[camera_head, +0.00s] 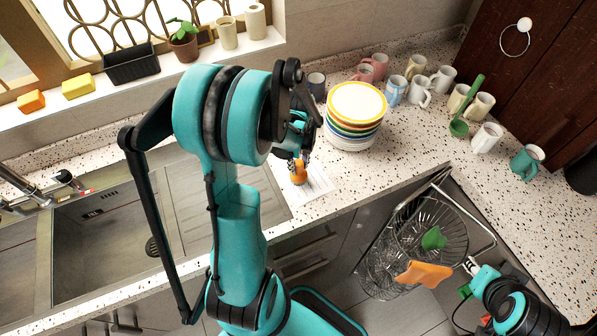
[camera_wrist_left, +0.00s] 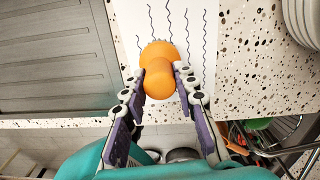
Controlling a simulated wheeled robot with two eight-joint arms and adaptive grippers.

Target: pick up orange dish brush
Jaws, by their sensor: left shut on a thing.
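The orange dish brush (camera_head: 298,172) is on a white sheet with wavy lines (camera_head: 318,182), at the counter's front edge beside the sink. In the left wrist view its rounded orange body (camera_wrist_left: 158,72) is between the fingertips of my left gripper (camera_wrist_left: 160,82), which is shut on it. In the head view my left gripper (camera_head: 299,160) comes down over the brush and partly hides it. Whether the brush touches the sheet is unclear. My right gripper (camera_head: 472,266) is at the lower right beside a wire basket; its fingers are too small to read.
A stack of plates (camera_head: 354,115) stands just behind the sheet, with several mugs beyond. A green brush (camera_head: 467,107) stands among mugs. The wire basket (camera_head: 385,265) holds green and orange items below the counter edge. The sink (camera_head: 105,235) is at the left.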

